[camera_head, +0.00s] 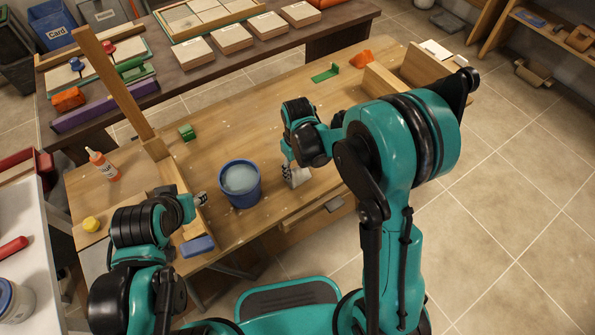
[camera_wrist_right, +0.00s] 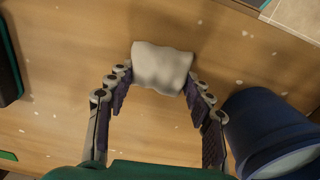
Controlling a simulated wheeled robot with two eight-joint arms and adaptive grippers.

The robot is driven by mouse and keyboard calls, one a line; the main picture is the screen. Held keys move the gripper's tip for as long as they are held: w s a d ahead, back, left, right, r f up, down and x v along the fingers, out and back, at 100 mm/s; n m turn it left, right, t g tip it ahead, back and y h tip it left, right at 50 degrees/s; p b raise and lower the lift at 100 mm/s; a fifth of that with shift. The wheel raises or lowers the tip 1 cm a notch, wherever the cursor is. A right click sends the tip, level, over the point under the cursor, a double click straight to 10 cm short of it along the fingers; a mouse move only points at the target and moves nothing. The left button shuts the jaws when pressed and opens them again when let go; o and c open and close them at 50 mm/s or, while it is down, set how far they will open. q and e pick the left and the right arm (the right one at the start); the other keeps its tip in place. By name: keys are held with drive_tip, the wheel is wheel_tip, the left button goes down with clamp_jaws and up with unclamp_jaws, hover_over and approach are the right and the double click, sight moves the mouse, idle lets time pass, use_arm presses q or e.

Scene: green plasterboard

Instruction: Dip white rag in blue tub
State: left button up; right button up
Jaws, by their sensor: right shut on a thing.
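The white rag (camera_head: 299,178) is a small pale bundle to the right of the blue tub (camera_head: 240,192) on the wooden workbench. My right gripper (camera_head: 288,172) is shut on the rag. In the right wrist view the rag (camera_wrist_right: 162,67) sits between the fingertips (camera_wrist_right: 160,84), with its far part sticking out past them. The tub (camera_wrist_right: 262,125) stands at the right of that view, apart from the rag. The tub is upright and holds pale liquid. My left gripper (camera_head: 201,199) is left of the tub, and its jaw opening is too small to judge.
An orange bottle (camera_head: 102,166), a yellow item (camera_head: 91,224), a green block (camera_head: 187,132) and a blue block (camera_head: 198,246) lie on the left part of the bench. Bare bench lies behind the tub.

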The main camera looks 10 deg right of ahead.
sight(298, 167)
wheel_tip(298, 167, up, 4)
drive_tip(key=shift+r+p, duration=0.15)
drive_tip(key=shift+p, duration=1)
drive_tip(key=s+d+r+p, duration=0.3)
drive_tip(key=s+r, duration=0.3)
drive_tip(key=s, duration=0.5)
drive_tip(key=shift+s+d+r+p, duration=0.2)
drive_tip(key=shift+r+p, duration=0.15)
drive_tip(key=shift+p, duration=0.15)
drive_tip(key=shift+w, duration=0.1)
